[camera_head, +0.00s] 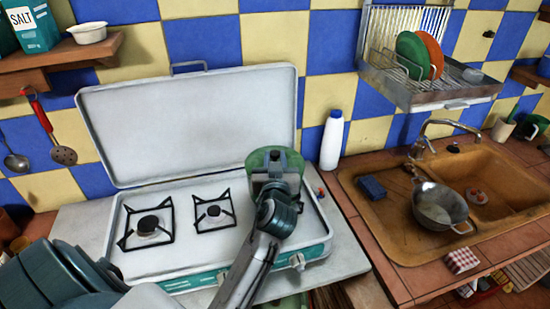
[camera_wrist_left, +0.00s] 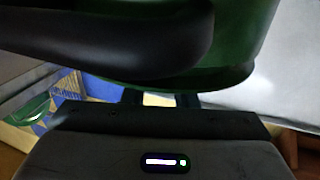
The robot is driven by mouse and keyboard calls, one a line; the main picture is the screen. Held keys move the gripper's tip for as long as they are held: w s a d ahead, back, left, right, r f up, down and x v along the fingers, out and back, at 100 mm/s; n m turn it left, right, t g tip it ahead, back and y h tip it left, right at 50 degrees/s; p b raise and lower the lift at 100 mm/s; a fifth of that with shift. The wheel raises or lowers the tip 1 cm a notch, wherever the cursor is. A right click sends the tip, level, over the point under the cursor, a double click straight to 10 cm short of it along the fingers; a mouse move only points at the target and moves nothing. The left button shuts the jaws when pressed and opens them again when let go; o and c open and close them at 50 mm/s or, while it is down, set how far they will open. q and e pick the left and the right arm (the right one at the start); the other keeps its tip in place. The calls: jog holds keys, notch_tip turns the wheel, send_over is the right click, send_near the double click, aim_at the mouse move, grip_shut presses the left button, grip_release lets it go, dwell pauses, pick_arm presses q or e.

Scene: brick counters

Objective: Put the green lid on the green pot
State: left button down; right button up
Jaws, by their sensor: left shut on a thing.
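A green round thing (camera_head: 254,158) shows behind my left gripper (camera_head: 272,178), over the right part of the stove. I take its top to be the green lid; my gripper and wrist cover most of it. In the left wrist view a green curved wall with a rim (camera_wrist_left: 235,75) fills the top, close to my fingers (camera_wrist_left: 160,98). A thick dark handle crosses in front of it. My left gripper is shut at the green rim. I cannot tell lid from pot clearly, nor whether they touch. My right gripper is not in view.
The white stove (camera_head: 175,262) has its cover (camera_head: 190,120) raised behind it and two bare burners at left. A white bottle (camera_head: 331,140) stands right of the stove. Farther right are the sink (camera_head: 385,215) with a metal pan (camera_head: 437,207) and a dish rack (camera_head: 400,90) above.

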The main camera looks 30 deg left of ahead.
pick_arm(q)
jog(key=shift+s+r, duration=0.1)
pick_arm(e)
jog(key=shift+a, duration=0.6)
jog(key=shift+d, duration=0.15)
pick_arm(q)
jog(key=shift+d, duration=0.1)
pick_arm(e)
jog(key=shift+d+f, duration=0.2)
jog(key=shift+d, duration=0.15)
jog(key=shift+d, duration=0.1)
pick_arm(q)
jog(key=shift+b, duration=0.35)
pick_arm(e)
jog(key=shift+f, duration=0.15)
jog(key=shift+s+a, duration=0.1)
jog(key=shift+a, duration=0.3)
pick_arm(q)
jog(key=shift+f+b, duration=0.3)
jog(key=shift+b, duration=0.1)
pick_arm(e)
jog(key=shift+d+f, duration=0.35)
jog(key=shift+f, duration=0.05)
